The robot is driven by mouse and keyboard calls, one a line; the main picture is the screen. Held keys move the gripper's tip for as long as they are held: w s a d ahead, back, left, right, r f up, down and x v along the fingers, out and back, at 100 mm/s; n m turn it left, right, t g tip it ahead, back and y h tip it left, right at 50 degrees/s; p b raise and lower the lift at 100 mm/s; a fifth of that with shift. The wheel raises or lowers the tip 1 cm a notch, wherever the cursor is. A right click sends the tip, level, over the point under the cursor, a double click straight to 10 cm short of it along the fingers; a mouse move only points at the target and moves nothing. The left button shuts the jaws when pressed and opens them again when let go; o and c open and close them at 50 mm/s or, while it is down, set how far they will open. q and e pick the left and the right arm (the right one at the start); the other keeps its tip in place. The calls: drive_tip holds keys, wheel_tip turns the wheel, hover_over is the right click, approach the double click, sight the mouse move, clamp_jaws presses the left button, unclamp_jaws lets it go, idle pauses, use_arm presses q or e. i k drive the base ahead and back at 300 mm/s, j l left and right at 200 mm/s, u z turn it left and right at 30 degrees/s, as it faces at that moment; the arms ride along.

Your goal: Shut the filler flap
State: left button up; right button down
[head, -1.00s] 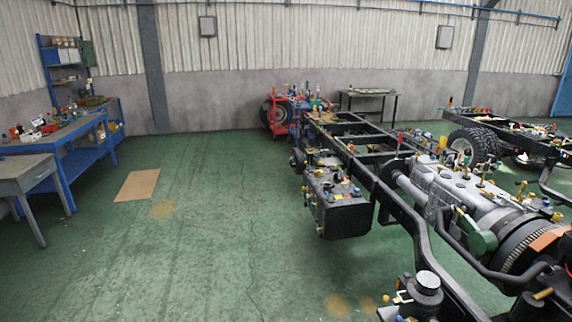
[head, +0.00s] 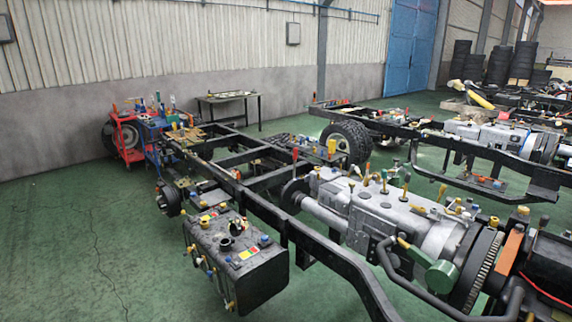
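A dark box-shaped tank (head: 238,262) hangs on the near side of the chassis frame in the head view. Small coloured caps and fittings sit on its top and its left side. I cannot make out a filler flap on it or elsewhere at this size. Neither of my grippers is in the head view.
The black chassis frame (head: 330,250) carries a grey gearbox (head: 375,210) at right. A second chassis (head: 490,148) stands behind it. A red cart (head: 124,134) and a table (head: 228,97) are near the wall. The green floor (head: 70,240) at left is clear.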

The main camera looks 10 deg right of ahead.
sight(375, 176)
drive_tip(key=i+j+z, duration=0.25)
drive_tip(key=i+z, duration=0.2)
drive_tip(key=i+j+z, duration=0.95)
drive_tip(key=i+l, duration=0.1)
drive_tip(key=i, duration=0.85)
drive_tip(key=i+u, duration=0.1)
drive_tip(key=u, duration=0.25)
drive_tip(key=i+l+u, duration=0.1)
drive_tip(key=u, duration=0.3)
drive_tip(key=i+l+u, duration=0.15)
drive_tip(key=u, duration=0.2)
